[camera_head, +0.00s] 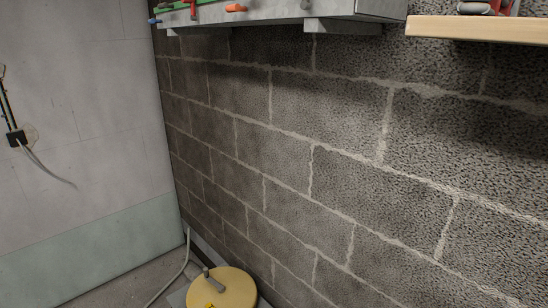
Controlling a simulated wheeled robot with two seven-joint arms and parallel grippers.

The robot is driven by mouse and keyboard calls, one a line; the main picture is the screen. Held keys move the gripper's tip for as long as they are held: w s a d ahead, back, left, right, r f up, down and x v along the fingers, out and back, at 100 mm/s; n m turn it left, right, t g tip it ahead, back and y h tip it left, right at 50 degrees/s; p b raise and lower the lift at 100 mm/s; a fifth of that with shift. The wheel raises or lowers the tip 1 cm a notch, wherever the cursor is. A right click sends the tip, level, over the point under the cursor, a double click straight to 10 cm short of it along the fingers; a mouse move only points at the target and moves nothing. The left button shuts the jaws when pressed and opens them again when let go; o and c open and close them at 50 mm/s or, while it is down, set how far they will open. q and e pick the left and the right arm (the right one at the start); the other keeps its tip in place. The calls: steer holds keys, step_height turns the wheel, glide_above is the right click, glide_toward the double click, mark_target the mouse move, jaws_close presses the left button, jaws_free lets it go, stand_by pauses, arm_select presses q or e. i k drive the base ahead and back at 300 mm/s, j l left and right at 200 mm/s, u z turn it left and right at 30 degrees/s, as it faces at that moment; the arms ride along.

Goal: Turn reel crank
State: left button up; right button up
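A round yellow reel (222,290) shows at the bottom edge of the head view, low down near the foot of the block wall. Its lower part is cut off by the frame edge. A small dark and yellow mark sits near the cut edge. Neither of my grippers shows in this view.
A dark block wall (340,180) fills the middle and right. A grey shelf (270,14) with tools and a wooden shelf (480,29) hang on it. A pale cable (176,274) runs on the floor left of the reel. A black wall box (16,138) with wires is at left.

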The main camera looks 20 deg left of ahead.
mark_target(221, 289)
steer(key=u, duration=1.15)
